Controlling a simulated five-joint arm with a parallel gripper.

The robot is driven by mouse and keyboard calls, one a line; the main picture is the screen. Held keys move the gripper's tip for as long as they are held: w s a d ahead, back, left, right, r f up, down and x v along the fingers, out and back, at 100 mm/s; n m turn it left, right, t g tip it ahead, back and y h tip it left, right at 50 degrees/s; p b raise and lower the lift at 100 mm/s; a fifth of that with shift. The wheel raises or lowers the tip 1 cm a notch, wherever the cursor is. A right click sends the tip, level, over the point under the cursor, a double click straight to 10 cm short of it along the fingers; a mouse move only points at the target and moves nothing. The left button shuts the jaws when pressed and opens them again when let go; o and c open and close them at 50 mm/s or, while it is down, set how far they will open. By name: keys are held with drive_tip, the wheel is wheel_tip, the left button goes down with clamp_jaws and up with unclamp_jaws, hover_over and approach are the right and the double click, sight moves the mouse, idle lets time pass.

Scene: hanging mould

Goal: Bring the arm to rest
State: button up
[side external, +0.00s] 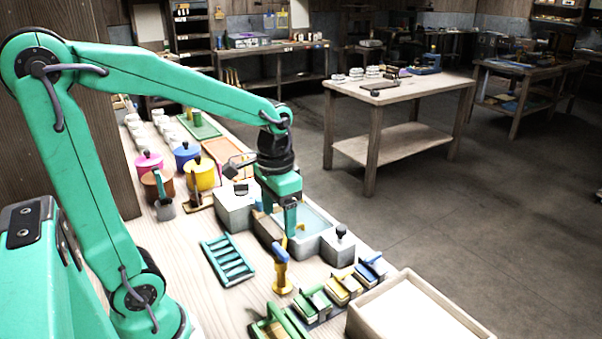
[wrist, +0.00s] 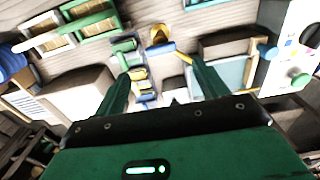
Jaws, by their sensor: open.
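My gripper (side external: 291,222) hangs at the end of my raised, bent arm, low over the bench. It is above or beside a grey block with a pale blue recess (side external: 322,222); the exact gap cannot be told. In the wrist view my gripper (wrist: 160,84) shows two green fingers spread apart with nothing held between them. A yellow tool with a blue top (side external: 281,268) stands upright on the bench just in front of the gripper. The pale blue surface also shows in the wrist view (wrist: 230,72), beside the right finger.
A green rack (side external: 228,261) lies left of the gripper. Several lidded pots (side external: 201,175) stand behind it. Several coloured handled blocks (side external: 343,287) and a wooden tray (side external: 370,322) are at the front right. A grey block with a black knob (side external: 338,248) is close by on the right.

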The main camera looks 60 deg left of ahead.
drive_tip(key=s+d+r+t, duration=0.3)
drive_tip(key=s+r+t, duration=0.2)
drive_tip(key=s, duration=0.1)
drive_tip(key=shift+s+d+r, duration=0.2)
drive_tip(key=shift+r, duration=0.2)
